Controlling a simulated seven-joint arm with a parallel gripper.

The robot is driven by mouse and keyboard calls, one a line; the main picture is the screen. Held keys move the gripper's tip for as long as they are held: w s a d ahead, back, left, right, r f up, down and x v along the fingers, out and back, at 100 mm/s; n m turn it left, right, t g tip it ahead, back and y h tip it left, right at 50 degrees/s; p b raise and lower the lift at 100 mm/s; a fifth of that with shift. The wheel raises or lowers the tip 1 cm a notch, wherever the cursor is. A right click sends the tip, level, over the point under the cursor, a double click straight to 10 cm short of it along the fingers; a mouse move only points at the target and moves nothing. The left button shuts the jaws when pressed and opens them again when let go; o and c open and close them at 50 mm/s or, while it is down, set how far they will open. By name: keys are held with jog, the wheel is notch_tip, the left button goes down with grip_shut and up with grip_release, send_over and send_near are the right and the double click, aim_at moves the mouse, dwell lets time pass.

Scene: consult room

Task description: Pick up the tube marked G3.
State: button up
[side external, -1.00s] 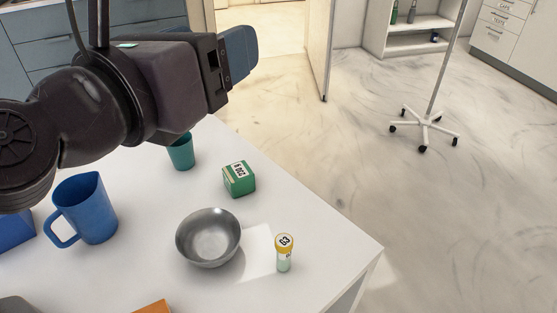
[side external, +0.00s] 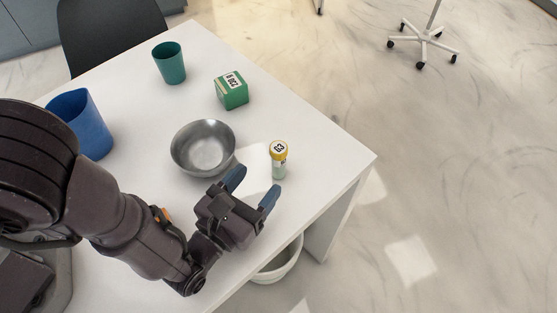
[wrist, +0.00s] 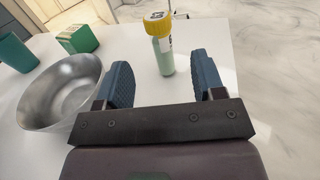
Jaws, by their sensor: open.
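The tube marked G3 (side external: 278,162) stands upright on the white table, right of the metal bowl. It has a yellow cap with a white label and a pale green body. In the wrist view the tube (wrist: 165,55) stands ahead of my gripper, between the lines of the two fingers but beyond their tips. My gripper (side external: 254,186) is low over the table on the near side of the tube, with its blue fingers spread and nothing between them. In the wrist view my gripper (wrist: 160,75) is also open and empty.
The metal bowl (side external: 203,147) is close beside my left finger. A green box (side external: 231,92), a teal cup (side external: 169,63) and a blue jug (side external: 84,125) stand farther back or left. The table's right edge (side external: 345,190) is near the tube. A white bin (side external: 279,266) is below the front edge.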

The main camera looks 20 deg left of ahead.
aim_at(274, 163)
jog(key=w, duration=0.5)
jog(key=w+d, duration=0.1)
jog(key=w, duration=0.1)
jog(key=shift+w+f, duration=0.25)
jog(key=shift+f, duration=0.1)
jog(key=shift+c, duration=0.4)
jog(key=c, duration=0.9)
